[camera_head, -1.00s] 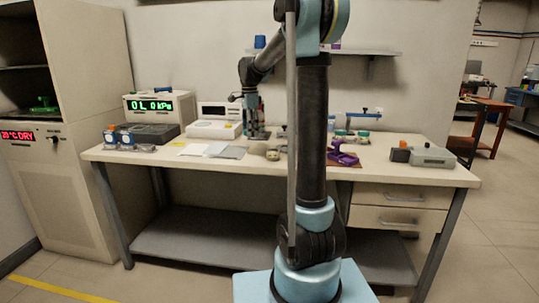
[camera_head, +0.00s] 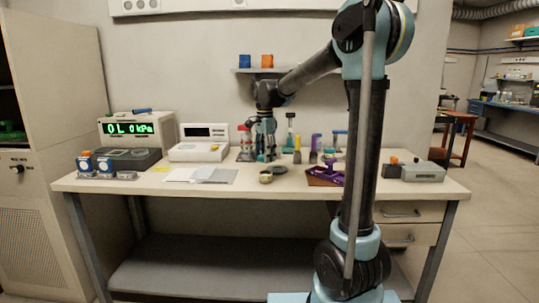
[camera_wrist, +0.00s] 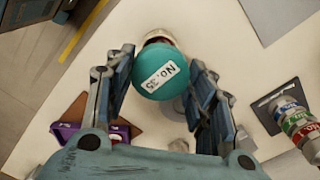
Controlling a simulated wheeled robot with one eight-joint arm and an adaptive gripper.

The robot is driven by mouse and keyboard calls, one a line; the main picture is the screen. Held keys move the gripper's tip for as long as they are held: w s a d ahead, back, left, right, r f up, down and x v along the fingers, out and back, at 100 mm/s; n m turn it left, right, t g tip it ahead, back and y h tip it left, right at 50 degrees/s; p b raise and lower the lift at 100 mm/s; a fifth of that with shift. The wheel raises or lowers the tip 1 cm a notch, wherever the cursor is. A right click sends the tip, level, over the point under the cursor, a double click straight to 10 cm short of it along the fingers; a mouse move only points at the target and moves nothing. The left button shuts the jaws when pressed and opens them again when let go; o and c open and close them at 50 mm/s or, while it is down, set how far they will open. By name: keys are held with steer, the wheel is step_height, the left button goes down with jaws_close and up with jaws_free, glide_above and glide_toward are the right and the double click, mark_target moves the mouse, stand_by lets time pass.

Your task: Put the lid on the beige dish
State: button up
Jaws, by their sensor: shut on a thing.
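My gripper (camera_head: 265,158) hangs over the middle of the table. In the wrist view, its two fingers (camera_wrist: 162,70) are on either side of a round teal lid (camera_wrist: 160,72) with a white "No. 35" label, and the gripper is shut on it. The small beige dish (camera_head: 266,178) stands on the table in front of the gripper in the head view. In the wrist view, part of a beige, reddish-edged round thing (camera_wrist: 160,37), probably the dish, shows past the lid's upper edge; the lid hides the rest.
A greyish disc (camera_head: 278,169) lies beside the dish. A purple holder (camera_head: 327,175) stands on a brown mat to the right, with bottles behind. Pale sheets (camera_head: 200,175) lie left. A white instrument (camera_head: 199,150) stands behind them. The front table strip is clear.

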mark_target(266, 174)
steer(key=shift+f, duration=2.3)
steer(key=shift+f, duration=0.45)
stand_by(0.4)
steer(key=o, duration=1)
steer(key=shift+o, duration=0.2)
